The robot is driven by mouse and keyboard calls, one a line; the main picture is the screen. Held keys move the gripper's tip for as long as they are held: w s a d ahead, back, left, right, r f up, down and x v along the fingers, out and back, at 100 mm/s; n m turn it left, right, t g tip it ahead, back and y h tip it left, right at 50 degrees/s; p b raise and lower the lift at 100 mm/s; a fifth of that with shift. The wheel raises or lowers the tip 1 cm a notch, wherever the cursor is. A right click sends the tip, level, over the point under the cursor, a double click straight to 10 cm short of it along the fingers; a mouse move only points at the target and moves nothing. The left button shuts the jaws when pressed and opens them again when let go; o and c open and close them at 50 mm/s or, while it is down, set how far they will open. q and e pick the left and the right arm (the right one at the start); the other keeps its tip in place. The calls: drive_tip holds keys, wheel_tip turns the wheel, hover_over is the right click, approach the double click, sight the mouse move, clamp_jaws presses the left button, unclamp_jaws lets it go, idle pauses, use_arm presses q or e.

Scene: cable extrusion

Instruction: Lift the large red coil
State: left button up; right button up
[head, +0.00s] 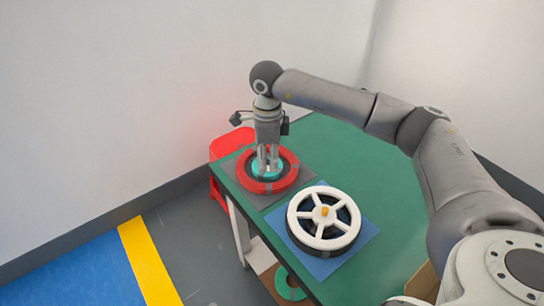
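The large red coil (290,177) lies flat on a grey mat (300,193) at the far left corner of the green table. Its middle shows a teal and dark centre. My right gripper (268,168) points straight down over the coil, with its fingertips at the coil's centre. The fingers hide part of the centre. I cannot tell whether they touch or grip anything there. My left gripper is not in view.
A white spoked wheel on a black reel (323,218) sits on a blue mat (366,233) nearer me. A red stool (228,143) stands beyond the table (390,180). A green ring (288,285) lies below. White walls close off the far side.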

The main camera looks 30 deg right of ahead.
sight(267, 186)
drive_tip(key=shift+f, duration=0.85)
drive_tip(key=f, duration=0.3)
drive_tip(key=shift+s+a+f+p, duration=0.2)
drive_tip(key=shift+s+a+p, duration=0.1)
drive_tip(key=shift+s+p, duration=0.1)
wheel_tip(267, 186, down, 5)
drive_tip(key=shift+w+a+r+p, duration=0.1)
drive_tip(key=shift+w+p, duration=0.05)
drive_tip(key=shift+p, duration=0.45)
drive_tip(key=shift+c, duration=0.4)
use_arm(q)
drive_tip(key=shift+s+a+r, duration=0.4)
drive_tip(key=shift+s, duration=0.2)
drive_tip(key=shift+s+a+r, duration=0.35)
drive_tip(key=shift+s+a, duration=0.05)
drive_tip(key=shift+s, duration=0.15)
use_arm(e)
clamp_jaws()
